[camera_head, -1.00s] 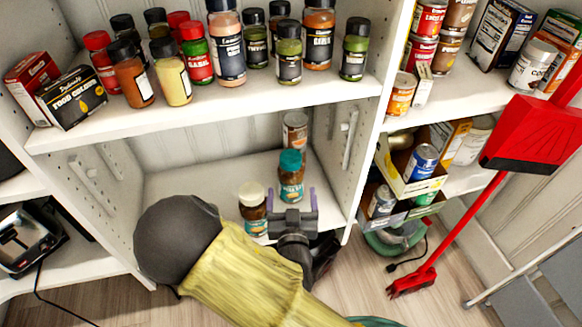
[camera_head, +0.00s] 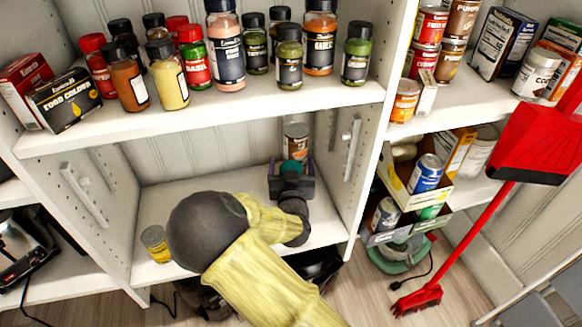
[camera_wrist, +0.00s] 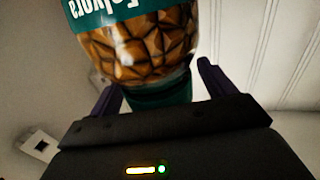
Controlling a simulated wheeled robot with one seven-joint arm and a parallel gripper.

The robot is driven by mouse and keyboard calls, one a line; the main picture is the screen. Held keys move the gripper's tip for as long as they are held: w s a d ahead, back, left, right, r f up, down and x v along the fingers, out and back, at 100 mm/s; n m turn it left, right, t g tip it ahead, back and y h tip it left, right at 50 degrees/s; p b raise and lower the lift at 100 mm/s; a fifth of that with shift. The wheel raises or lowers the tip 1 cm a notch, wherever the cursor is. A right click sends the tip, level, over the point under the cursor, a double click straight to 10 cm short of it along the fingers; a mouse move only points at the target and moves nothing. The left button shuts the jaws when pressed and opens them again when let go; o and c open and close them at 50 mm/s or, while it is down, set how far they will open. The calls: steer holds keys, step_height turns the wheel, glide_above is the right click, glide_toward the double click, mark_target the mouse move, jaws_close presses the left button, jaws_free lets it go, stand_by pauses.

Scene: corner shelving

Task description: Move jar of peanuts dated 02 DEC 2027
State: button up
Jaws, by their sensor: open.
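A jar with a teal lid (camera_head: 291,169) stands on the lower shelf, mostly hidden by my gripper in the head view. In the wrist view the jar (camera_wrist: 140,45) appears upside down, with brown nuts behind clear walls and a teal label; no date can be read. My gripper (camera_head: 290,166) is open, its purple fingers on either side of the jar near the lid. In the wrist view the fingers (camera_wrist: 160,80) flank the teal lid, and contact cannot be made out.
The right side panel (camera_head: 345,165) is close by. Spice jars crowd the shelf above (camera_head: 200,115). My arm hides the front middle.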

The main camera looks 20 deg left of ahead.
steer(key=shift+w+a, duration=0.1)
steer(key=shift+w, duration=0.1)
steer(key=c, duration=1.4)
steer(key=shift+c, duration=0.2)
